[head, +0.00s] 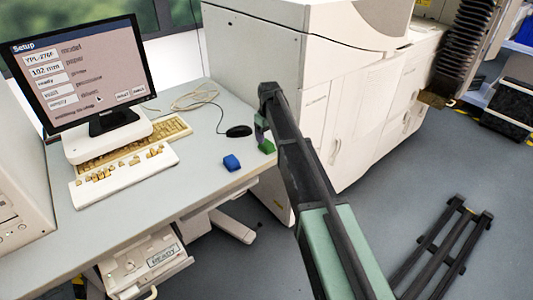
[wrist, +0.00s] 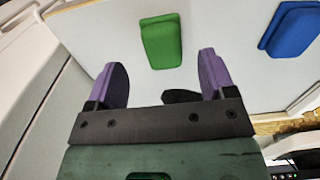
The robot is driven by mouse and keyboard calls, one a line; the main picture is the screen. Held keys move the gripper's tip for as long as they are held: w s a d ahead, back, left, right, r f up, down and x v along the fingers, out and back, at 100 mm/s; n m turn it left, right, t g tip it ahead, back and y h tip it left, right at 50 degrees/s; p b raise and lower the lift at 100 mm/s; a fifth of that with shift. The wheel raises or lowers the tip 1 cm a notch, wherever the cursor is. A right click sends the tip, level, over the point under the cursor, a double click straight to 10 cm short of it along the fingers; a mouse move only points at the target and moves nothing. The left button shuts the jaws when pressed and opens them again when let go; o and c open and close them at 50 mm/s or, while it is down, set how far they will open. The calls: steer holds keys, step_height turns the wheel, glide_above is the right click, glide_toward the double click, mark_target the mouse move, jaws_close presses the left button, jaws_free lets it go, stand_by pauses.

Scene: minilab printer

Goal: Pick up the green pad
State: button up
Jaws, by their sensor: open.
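The green pad (wrist: 162,42) lies on the pale desk top, seen in the wrist view just ahead of and between the fingers. In the head view the green pad (head: 267,146) shows near the desk's right edge, partly hidden by my arm. My gripper (wrist: 160,85) has two purple fingers set wide apart with nothing between them. In the head view my gripper (head: 260,130) is mostly hidden behind the arm, close to the green pad. I cannot tell the height of the fingers above the desk.
A blue pad (head: 232,162) lies left of the green pad, and it also shows in the wrist view (wrist: 292,28). A black mouse (head: 239,131) sits behind them. A keyboard (head: 125,160) and monitor (head: 80,75) stand left. A large white machine (head: 330,90) borders the desk's right side.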

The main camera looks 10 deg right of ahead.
mark_target(268, 143)
step_height(268, 143, down, 5)
steer(key=b, duration=0.5)
steer(key=shift+a+f, duration=0.1)
steer(key=shift+f, duration=0.05)
steer(key=shift+r, duration=0.25)
steer(key=c, duration=1.1)
steer(key=shift+o, duration=0.2)
step_height(268, 143, up, 20)
steer(key=p, duration=2)
